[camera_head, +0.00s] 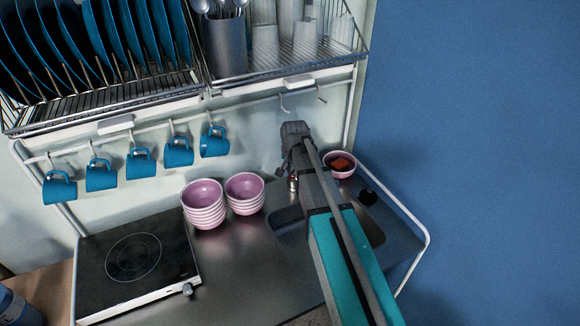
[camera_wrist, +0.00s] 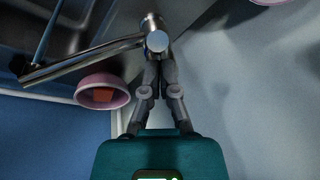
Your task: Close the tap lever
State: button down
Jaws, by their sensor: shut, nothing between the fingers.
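The chrome tap (camera_wrist: 151,24) stands at the top middle of the wrist view, with its long spout (camera_wrist: 85,61) reaching left over the sink. A round chrome end (camera_wrist: 157,41) of the tap faces the camera; I cannot tell the lever clearly from the body. My gripper (camera_wrist: 158,66) is shut and empty, its fingertips right at this round end; whether they touch it is unclear. In the head view, the tap (camera_head: 293,183) shows only as a small piece of chrome beside my arm, which hides the rest.
A pink bowl (camera_head: 340,165) with an orange-brown thing in it stands right of my arm. The sink (camera_head: 287,222) lies partly under my arm. Stacked pink bowls (camera_head: 204,212) and a hob (camera_head: 135,262) are left. Blue mugs (camera_head: 140,163) hang below the dish rack (camera_head: 110,96).

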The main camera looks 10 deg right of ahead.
aim_at(289, 174)
jog(key=shift+s+a+f+t+h+b, duration=0.25)
jog(key=shift+s+f+t+b, duration=0.35)
jog(key=shift+b, duration=0.3)
jog(key=shift+s+a+f+t+h+b, duration=0.15)
jog(key=shift+s+f+t+h+b, duration=0.25)
jog(key=shift+f+t+b, duration=0.4)
jog(key=shift+s+a+f+b, duration=0.1)
jog(key=shift+f+b, duration=0.05)
jog(key=shift+b, duration=0.35)
jog(key=shift+s+r, duration=0.1)
jog(key=shift+r, duration=0.1)
jog(key=p+v, duration=0.8)
jog(key=v, duration=0.1)
jog(key=shift+s, duration=0.5)
jog(key=shift+a, duration=0.15)
jog(key=s+d+f+n+g+b, duration=0.1)
jog(key=s+f+n+g+b, duration=0.2)
jog(key=s+f, duration=0.2)
jog(key=s+d+f+n+g+y+b, duration=0.1)
jog(key=s+f+n+g+b, duration=0.2)
jog(key=s, duration=0.9)
jog(key=shift+d+f+b, duration=0.35)
jog(key=shift+f+b, duration=0.25)
jog(key=shift+f, duration=0.35)
